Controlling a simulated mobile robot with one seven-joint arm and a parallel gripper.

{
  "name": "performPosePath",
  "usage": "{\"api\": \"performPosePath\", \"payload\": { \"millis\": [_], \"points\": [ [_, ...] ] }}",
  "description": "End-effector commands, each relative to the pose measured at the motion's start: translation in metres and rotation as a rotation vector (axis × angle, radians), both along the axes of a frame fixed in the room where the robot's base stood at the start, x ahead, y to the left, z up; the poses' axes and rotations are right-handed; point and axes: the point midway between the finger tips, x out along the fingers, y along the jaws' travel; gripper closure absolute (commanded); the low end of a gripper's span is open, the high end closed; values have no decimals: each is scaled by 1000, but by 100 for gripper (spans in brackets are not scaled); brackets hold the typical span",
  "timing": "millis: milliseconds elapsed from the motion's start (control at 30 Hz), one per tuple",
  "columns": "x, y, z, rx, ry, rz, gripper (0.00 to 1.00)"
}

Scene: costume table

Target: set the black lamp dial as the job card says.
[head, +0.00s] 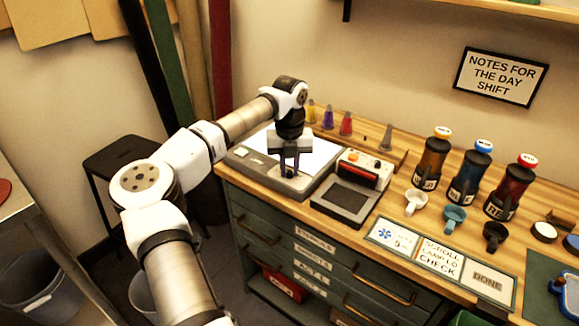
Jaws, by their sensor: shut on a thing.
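The lamp is a flat box with a grey frame (250,164) and a bright white top, at the left end of the wooden bench. My gripper (289,173) points down at the lamp's front edge, its jaws shut on the black lamp dial. The fingers hide most of the dial, so its setting cannot be read. The job card (394,237) lies at the left of a framed strip at the bench front. It shows a blue star-like mark and small writing that I cannot read surely.
A grey device with a red bar (357,171) and dark pad stands just right of the lamp. The strip also holds a lettered card (438,258) and a DONE field (487,281). Several bottles (469,172), cups and small coloured cones (346,124) stand behind.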

Motion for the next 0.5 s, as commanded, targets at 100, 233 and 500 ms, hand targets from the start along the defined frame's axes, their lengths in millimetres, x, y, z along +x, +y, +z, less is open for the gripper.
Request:
{"api": "performPosePath", "payload": {
  "millis": [100,233,500],
  "points": [
    [1,0,1,0,-2,-75,100],
    [1,0,2,0,-2,-184,100],
    [1,0,2,0,-4,-440,100]
  ]
}}
